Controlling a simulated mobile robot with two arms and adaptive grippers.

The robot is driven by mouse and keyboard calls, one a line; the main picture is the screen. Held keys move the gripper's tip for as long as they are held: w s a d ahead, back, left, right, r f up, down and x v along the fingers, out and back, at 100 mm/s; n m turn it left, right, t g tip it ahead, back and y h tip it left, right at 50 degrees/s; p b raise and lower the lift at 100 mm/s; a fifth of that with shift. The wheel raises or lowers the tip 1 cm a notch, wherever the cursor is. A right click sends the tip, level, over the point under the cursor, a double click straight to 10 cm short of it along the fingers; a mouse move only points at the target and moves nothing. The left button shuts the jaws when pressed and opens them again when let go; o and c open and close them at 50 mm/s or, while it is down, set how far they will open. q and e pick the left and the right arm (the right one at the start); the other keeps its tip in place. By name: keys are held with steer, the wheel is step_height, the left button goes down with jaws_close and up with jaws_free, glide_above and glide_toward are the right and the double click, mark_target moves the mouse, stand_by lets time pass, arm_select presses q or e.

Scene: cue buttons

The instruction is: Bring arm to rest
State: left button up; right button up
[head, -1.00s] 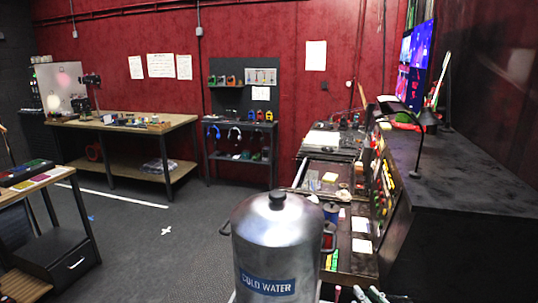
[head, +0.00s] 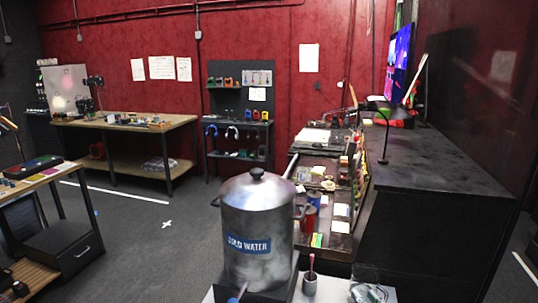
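Neither of my arms nor my grippers can be made out for certain in the head view. No cue button can be clearly picked out. A large metal pot (head: 256,215) with a blue "COLD WATER" label stands on a dark base on a light table (head: 330,289) at the bottom centre. A small grey cup (head: 309,284) with a reddish stick in it stands right of the pot.
A wooden workbench (head: 125,122) stands at the back left and a low table (head: 40,180) at the left edge. A cluttered dark bench (head: 325,165) and a large black cabinet (head: 430,165) fill the right. Grey floor (head: 150,225) is open at centre left.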

steer(key=s+a+f+m+g+h, duration=0.1)
steer(key=s+a+f+g+h, duration=0.15)
steer(key=s+f, duration=0.35)
steer(key=s+a+f+g+h, duration=0.2)
steer(key=s+f+g, duration=0.2)
steer(key=s+f, duration=0.2)
steer(key=s+d+f+m+g+h, duration=0.15)
steer(key=s+g, duration=0.55)
steer(key=s, duration=1.1)
step_height(320, 180, down, 32)
steer(key=r+b, duration=0.1)
steer(key=b, duration=0.4)
arm_select(q)
step_height(320, 180, down, 10)
steer(key=w+b, duration=0.1)
steer(key=b, duration=0.4)
steer(key=shift+w+a, duration=0.15)
steer(key=shift+a, duration=0.05)
arm_select(e)
steer(key=s+d+f+g, duration=0.1)
steer(key=s+f, duration=0.8)
steer(key=f, duration=0.2)
steer(key=s+d+f+g, duration=0.1)
steer(key=s+f, duration=0.8)
steer(key=f, duration=0.2)
steer(key=shift+d, duration=0.25)
steer(key=shift+f+n, duration=0.1)
steer(key=shift+n, duration=0.15)
